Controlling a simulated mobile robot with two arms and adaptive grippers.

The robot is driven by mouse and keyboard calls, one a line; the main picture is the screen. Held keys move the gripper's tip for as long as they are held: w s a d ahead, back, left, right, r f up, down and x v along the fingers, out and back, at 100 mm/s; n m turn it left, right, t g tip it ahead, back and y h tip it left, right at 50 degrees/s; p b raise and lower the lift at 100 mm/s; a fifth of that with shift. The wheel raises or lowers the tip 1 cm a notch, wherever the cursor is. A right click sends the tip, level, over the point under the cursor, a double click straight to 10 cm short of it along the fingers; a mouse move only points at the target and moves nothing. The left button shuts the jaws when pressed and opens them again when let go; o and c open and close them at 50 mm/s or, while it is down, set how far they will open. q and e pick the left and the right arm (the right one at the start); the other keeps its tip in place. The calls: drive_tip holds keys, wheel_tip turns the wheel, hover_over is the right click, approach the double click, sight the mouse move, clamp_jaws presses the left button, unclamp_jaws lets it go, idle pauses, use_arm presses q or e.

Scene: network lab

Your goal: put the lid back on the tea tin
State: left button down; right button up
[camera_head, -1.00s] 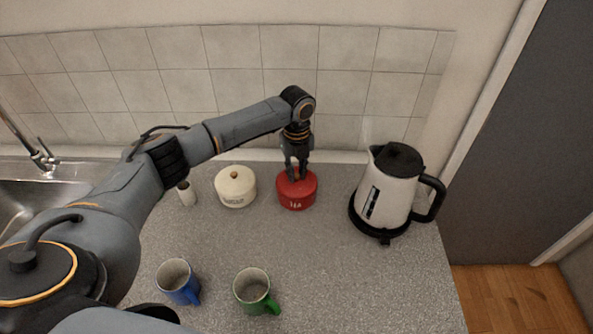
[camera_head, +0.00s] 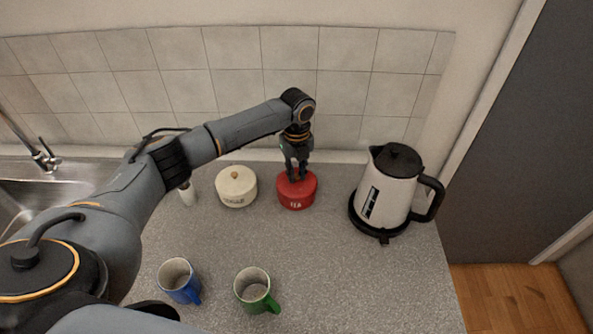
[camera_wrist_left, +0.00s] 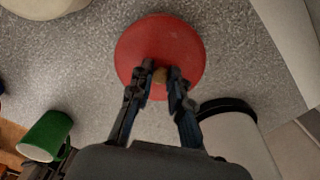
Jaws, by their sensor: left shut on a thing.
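The red tea tin (camera_head: 297,203) stands upright on the counter between the cream tin and the kettle. Its red lid (camera_wrist_left: 160,42) lies on top of it in the head view and fills the middle of the left wrist view. My left gripper (camera_head: 297,178) points down over the lid, its fingers shut on the lid's small wooden knob (camera_wrist_left: 159,76). The lid looks level and in contact with the tin; a fine gap cannot be made out. My right gripper is not in view.
A cream tin (camera_head: 236,190) with a wooden knob stands to the left, a white kettle (camera_head: 385,190) on a black base to the right. A blue mug (camera_head: 178,281) and a green mug (camera_head: 253,288) stand near the front. The middle counter is clear.

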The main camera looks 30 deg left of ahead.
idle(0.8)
use_arm(q)
drive_tip(key=c, duration=1.2)
unclamp_jaws()
drive_tip(key=shift+o, duration=0.2)
drive_tip(key=o, duration=0.5)
drive_tip(key=shift+p, duration=0.3)
drive_tip(key=shift+r+p, duration=1.95)
drive_tip(key=shift+r, duration=1.5)
